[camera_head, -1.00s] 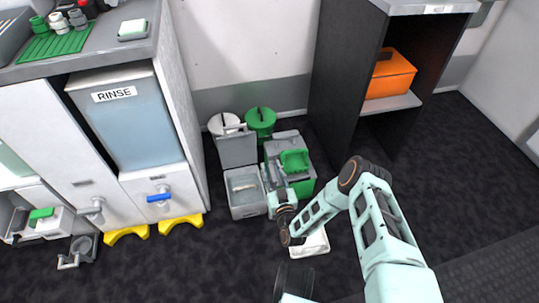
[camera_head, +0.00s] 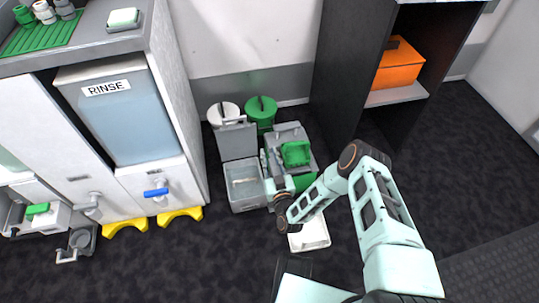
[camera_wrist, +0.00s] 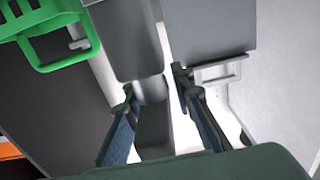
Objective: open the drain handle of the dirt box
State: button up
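A grey open-topped box (camera_head: 245,203) with a raised lid stands on the floor and looks like the dirt box. A grey and green unit (camera_head: 304,184) stands just right of it. My gripper (camera_head: 268,163) points down at the gap between the two. In the wrist view my gripper (camera_wrist: 156,86) has its fingers apart, one on each side of a dark grey bar (camera_wrist: 154,125). A light gap shows between the bar and the right finger. I cannot tell whether this bar is the drain handle. My arm hides part of the unit's front.
A white tray (camera_head: 312,235) lies on the floor below my wrist. The RINSE cabinet (camera_head: 120,115) is left, a dark shelf with an orange box (camera_head: 399,66) right.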

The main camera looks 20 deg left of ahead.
grip_shut()
jog(key=shift+a, duration=0.1)
dwell(0.3)
jog(key=s+a+n+g+y, duration=0.1)
jog(key=s+n+g+y, duration=0.2)
jog(key=n+g, duration=0.4)
jog(key=s+a+n+g+y, duration=0.1)
jog(key=n+g+y, duration=0.4)
jog(key=g, duration=0.7)
jog(key=shift+s+a+n, duration=0.15)
jog(key=shift+s+n, duration=0.75)
jog(key=shift+n, duration=0.1)
jog(key=shift+s+n+g, duration=0.2)
jog(key=shift+n+g, duration=0.3)
jog(key=shift+g, duration=0.2)
jog(key=shift+o, duration=1.9)
grip_release()
